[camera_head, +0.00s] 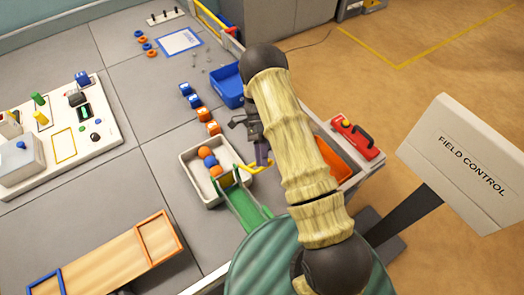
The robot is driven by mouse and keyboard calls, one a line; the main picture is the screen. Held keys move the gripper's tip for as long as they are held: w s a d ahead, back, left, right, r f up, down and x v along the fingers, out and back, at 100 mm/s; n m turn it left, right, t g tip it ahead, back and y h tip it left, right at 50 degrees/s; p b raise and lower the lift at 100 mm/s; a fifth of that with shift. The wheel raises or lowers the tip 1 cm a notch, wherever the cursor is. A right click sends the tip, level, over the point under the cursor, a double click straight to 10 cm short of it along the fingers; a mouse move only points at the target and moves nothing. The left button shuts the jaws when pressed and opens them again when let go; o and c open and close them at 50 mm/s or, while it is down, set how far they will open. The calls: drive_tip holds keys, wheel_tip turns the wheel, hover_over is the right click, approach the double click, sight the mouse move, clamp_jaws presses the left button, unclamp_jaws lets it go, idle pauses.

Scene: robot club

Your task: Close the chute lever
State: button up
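A green chute (246,208) slopes beside a light tray (194,178) that holds orange and blue balls (209,162). A yellow bar, which looks like the chute lever (256,169), shows just above the chute's upper end. My gripper (262,158) points down right at the yellow bar, and its fingers overlap the bar in this view. I cannot tell whether they touch it or whether they are open or shut. My arm hides the area to the right of the lever.
A blue bin (227,88) stands above the gripper, with blue and orange blocks (196,101) to its left. An orange bin (333,158) and a red case (354,138) lie right of my arm. A Field Control sign (470,165) stands at the right.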

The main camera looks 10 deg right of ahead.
drive_tip(key=a+b+v, duration=0.1)
drive_tip(key=b+v, duration=0.2)
drive_tip(key=v, duration=0.8)
drive_tip(key=shift+w+d+r+b, duration=0.3)
drive_tip(key=shift+w+d+b, duration=0.1)
drive_tip(key=shift+d, duration=0.15)
drive_tip(key=s+d+r+n+t, duration=0.1)
drive_tip(key=s+r+n+t, duration=0.2)
drive_tip(key=s+n+t, duration=0.1)
drive_tip(key=s+d+r+n+t, duration=0.2)
drive_tip(key=s+n+t, duration=0.3)
drive_tip(key=s, duration=0.4)
drive_tip(key=s+d+r+n+t+h, duration=0.1)
drive_tip(key=s+r+n+t, duration=0.3)
drive_tip(key=s+n, duration=0.2)
drive_tip(key=shift+s+d+n+t, duration=0.3)
drive_tip(key=shift+s+t, duration=0.1)
